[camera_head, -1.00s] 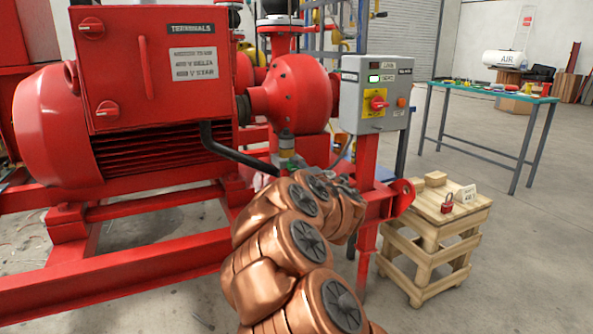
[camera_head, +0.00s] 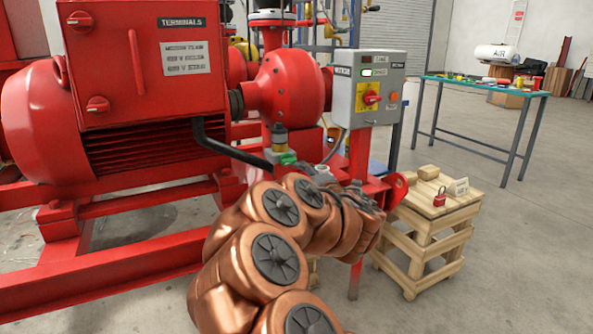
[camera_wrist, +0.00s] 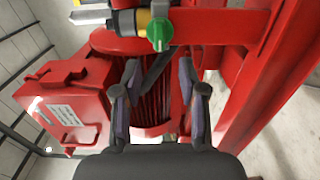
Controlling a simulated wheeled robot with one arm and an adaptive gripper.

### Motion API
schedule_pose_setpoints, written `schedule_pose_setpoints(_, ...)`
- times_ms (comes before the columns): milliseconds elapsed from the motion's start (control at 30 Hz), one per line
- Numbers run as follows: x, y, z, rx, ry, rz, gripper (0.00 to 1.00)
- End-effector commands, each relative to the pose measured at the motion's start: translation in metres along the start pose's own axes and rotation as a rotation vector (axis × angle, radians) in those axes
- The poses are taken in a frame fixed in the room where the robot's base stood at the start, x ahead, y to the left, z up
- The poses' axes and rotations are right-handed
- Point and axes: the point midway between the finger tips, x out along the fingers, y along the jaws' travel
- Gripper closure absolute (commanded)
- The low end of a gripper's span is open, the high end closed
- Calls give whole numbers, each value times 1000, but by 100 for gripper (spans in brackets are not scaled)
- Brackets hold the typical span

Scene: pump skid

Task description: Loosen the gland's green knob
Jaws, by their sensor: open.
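The gland (camera_head: 280,139) stands on the red skid below the pump. It has a yellow band and a dark top. Its green knob (camera_head: 288,158) shows just above my copper arm. In the wrist view the green knob (camera_wrist: 160,32) is near the top centre, beside the gland's yellow band (camera_wrist: 143,20). My gripper (camera_wrist: 160,72) is open, with nothing between its fingers. In that view the knob lies beyond the fingertips, roughly in line with the gap, and apart from them. In the head view my arm hides the fingers.
A grey control box (camera_head: 367,88) with a red switch is mounted right of the pump. A black pipe (camera_head: 232,150) slopes down toward the gland. A wooden stand (camera_head: 425,235) carries a red padlock (camera_head: 439,197). A workbench (camera_head: 485,86) stands behind, with open floor between.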

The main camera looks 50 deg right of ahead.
Motion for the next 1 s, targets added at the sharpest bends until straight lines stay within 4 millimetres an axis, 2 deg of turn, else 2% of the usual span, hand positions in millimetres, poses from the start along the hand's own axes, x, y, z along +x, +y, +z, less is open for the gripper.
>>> schedule_pose_setpoints(100, -16, 1, 1, -3, -5, -1, 58)
schedule_pose_setpoints(300, -31, 0, 0, -1, -1, -1, 58)
schedule_pose_setpoints(1000, -34, 2, 0, 0, -2, 0, 58)
